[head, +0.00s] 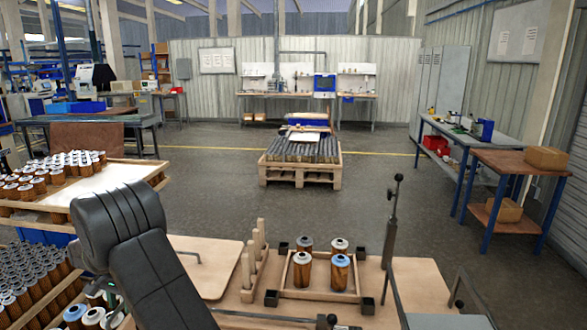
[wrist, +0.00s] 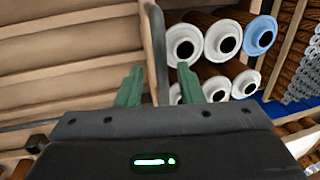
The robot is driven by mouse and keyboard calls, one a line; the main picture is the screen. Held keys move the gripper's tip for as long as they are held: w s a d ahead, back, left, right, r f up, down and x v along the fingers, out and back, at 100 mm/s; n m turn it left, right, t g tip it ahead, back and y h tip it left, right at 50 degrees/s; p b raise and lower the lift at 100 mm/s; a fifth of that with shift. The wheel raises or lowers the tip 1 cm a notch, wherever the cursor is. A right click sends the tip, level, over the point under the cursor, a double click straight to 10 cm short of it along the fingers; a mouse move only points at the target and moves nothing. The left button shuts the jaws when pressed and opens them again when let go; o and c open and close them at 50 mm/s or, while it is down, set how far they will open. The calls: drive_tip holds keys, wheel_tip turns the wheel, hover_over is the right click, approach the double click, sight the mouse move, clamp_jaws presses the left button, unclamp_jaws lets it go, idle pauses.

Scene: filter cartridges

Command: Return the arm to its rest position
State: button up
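My gripper (wrist: 158,78) shows in the wrist view with its two green fingers apart and nothing held between them. Behind the fingers, to the right, lie several filter cartridges (wrist: 218,38) with white end caps; one has a blue cap (wrist: 262,34). In the head view my arm (head: 145,250) reaches down at the left front, and its end is mostly hidden behind the arm itself, near the cartridges at the lower left (head: 92,318). Several brown cartridges (head: 302,272) stand upright in a small wooden frame (head: 322,295) on the bench.
The bench (head: 410,280) also carries wooden pegs (head: 252,265) and a dark upright post (head: 391,240). A wooden tray (head: 95,188) with many cartridges stands at left. A pallet (head: 300,172) stands on the open floor beyond. Tables (head: 515,165) stand at right.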

drive_tip(key=shift+d+r, duration=0.1)
drive_tip(key=shift+d, duration=0.2)
drive_tip(key=shift+d, duration=0.1)
